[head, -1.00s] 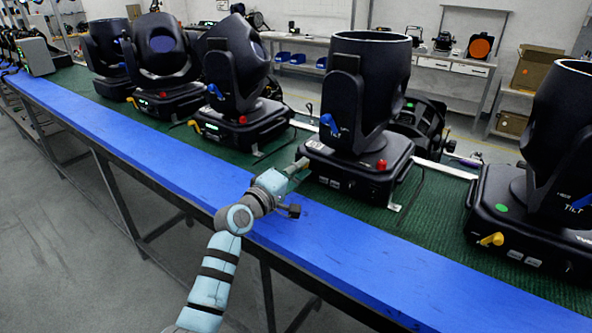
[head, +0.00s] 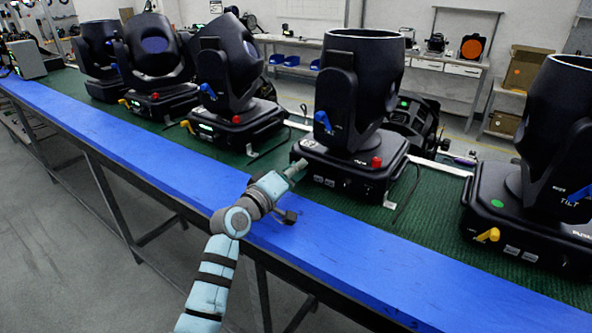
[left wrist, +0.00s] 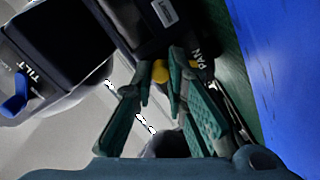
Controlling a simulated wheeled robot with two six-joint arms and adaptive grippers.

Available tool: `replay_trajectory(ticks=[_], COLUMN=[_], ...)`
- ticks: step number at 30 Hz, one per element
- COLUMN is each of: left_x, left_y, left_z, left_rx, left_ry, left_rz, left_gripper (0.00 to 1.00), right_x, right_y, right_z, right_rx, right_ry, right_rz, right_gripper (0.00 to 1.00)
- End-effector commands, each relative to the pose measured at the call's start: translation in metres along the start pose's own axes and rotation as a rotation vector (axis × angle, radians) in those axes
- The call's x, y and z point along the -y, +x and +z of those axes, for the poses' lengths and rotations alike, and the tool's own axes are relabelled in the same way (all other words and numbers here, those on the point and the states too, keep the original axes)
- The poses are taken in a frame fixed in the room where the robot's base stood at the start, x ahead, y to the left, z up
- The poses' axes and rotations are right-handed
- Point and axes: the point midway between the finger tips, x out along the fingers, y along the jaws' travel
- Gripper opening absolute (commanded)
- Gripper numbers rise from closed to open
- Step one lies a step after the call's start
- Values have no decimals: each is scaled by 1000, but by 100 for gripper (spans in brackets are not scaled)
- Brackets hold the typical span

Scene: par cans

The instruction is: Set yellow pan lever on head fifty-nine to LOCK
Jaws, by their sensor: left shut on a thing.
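The moving head (head: 352,170) in front of my arm is black, with a blue tilt lever (head: 323,121) and a red knob (head: 376,162). I cannot read its number in the head view. My left gripper (head: 294,170) is at the near left corner of its base. In the left wrist view the yellow pan lever (left wrist: 160,71) shows between the fingertips (left wrist: 163,78), beside the PAN lettering. The fingers are shut on it. In the head view the gripper hides this lever, and I cannot read its LOCK marking. My right gripper is not in view.
Other black heads stand left (head: 232,120) and right (head: 535,200) on the green mat. The right one has its own yellow lever (head: 488,235). A blue strip (head: 130,145) runs along the table's front edge. The blue tilt lever (left wrist: 15,104) also shows in the wrist view.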

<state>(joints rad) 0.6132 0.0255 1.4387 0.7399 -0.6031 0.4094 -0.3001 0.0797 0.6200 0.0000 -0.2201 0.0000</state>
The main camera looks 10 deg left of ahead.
Motion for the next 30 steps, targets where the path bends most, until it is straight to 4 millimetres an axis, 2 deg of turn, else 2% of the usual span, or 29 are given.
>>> replay_trajectory(ticks=[1, 5, 13, 16, 20, 27, 30], left_x=[4, 3, 2, 2, 2, 3, 2], left_y=[0, 0, 0, -7, -34, -99, -114], left_z=[3, 3, 1, 0, 1, 2, 1], left_rx=[8, 6, 3, 1, 2, 4, 4], left_ry=[-2, -2, -2, 0, 2, 3, 1], left_rz=[-8, -6, -3, -3, -4, -7, -6], left_gripper=[15, 34, 34, 34, 34, 34, 34], right_x=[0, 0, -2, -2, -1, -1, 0], right_y=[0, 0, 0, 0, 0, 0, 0], right_z=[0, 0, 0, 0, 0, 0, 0], right_rx=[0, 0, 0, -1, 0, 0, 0], right_ry=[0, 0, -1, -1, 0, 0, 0], right_rz=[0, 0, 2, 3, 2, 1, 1], right_gripper=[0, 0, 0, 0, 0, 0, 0])
